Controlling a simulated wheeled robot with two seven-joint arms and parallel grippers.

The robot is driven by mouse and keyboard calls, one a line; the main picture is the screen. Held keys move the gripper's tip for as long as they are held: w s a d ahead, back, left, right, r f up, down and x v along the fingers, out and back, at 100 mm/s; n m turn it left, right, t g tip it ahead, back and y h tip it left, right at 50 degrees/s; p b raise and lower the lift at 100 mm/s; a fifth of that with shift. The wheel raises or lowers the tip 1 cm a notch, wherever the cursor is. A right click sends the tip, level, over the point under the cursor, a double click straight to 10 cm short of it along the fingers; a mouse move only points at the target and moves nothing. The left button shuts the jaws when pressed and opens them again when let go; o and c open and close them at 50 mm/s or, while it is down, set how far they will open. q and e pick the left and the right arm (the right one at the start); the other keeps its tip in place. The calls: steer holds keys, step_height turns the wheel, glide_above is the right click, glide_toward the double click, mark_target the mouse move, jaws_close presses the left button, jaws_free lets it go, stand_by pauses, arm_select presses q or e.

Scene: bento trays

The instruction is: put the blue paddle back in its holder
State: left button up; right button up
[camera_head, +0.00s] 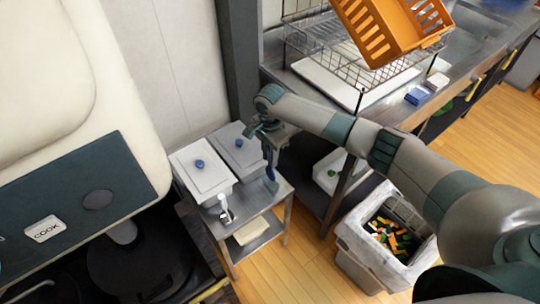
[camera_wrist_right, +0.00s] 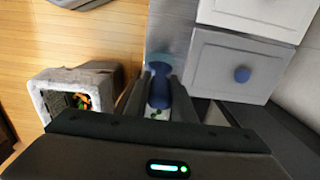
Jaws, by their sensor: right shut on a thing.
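The blue paddle (camera_head: 270,172) hangs down from my right gripper (camera_head: 268,128), over the right side of a small metal cart. In the right wrist view the blue paddle (camera_wrist_right: 158,88) lies between the two fingers of my right gripper (camera_wrist_right: 160,98), which are shut on it. Its lower end is over the bare metal top of the cart. A small white upright piece (camera_head: 224,207) stands at the cart's front edge; I cannot tell whether it is the paddle's holder. My left gripper is not in view.
Two lidded boxes with blue knobs, one white (camera_head: 203,175) and one grey (camera_head: 240,148), fill the cart's back. A lined bin (camera_head: 350,228) with colourful scraps stands on the floor at right. A wire rack (camera_head: 300,45) and orange basket (camera_head: 385,35) are on the counter behind.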

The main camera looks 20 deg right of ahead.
mark_target(270, 168)
steer(key=shift+f, duration=0.15)
steer(key=shift+f+b, duration=1.15)
steer(key=shift+f, duration=2.6)
steer(key=o, duration=1.7)
step_height(270, 168, up, 10)
steer(key=p, duration=1.2)
